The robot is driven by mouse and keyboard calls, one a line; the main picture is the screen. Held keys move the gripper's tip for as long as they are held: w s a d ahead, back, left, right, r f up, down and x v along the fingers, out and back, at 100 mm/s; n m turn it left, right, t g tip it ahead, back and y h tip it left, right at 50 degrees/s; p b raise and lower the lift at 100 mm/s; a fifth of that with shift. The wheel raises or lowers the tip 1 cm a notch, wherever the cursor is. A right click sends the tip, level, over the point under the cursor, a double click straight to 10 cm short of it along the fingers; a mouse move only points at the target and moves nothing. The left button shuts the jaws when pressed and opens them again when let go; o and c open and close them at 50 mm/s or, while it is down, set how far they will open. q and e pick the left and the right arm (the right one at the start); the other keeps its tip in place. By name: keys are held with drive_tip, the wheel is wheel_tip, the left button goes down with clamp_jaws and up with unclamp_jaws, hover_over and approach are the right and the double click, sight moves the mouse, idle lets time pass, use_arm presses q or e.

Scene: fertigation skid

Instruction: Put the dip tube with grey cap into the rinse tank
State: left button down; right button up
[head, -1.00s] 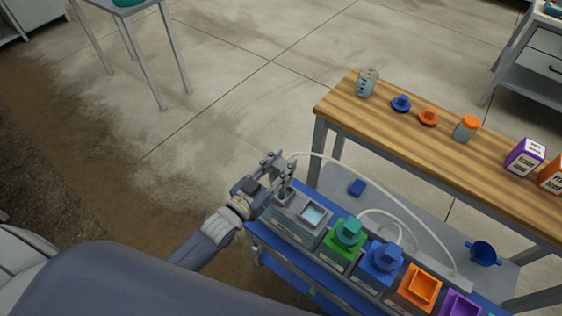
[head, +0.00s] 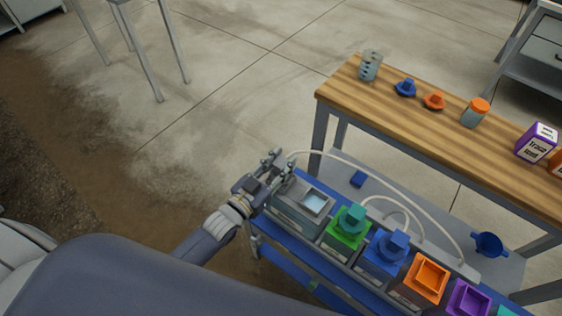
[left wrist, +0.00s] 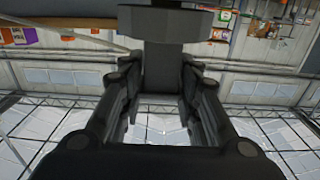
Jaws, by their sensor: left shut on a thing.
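My left gripper (head: 274,168) is at the left end of the grey rinse tank (head: 296,217), at or just above its top. It is shut on a grey part with a pale hose running from it, which I take to be the grey cap of the dip tube. The tube below is hidden by the gripper and tank, so I cannot tell whether it is inside. The tank's square opening with pale liquid shows right of the gripper. In the left wrist view, a dark grey block (left wrist: 162,70) sits between the fingers. My right gripper is out of view.
Green (head: 346,232), blue (head: 384,255), orange (head: 424,281) and purple (head: 467,300) tanks follow on the blue rack. The pale hose (head: 400,190) arches over the grey shelf. A wooden bench (head: 400,113) with caps and bottles stands behind.

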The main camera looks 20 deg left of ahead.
use_arm(q)
drive_tip(key=c, duration=1.1)
unclamp_jaws()
drive_tip(key=shift+s, duration=0.1)
drive_tip(key=v, duration=1.1)
drive_tip(key=shift+s+a, duration=0.15)
drive_tip(key=shift+s, duration=0.25)
drive_tip(key=shift+r, duration=0.1)
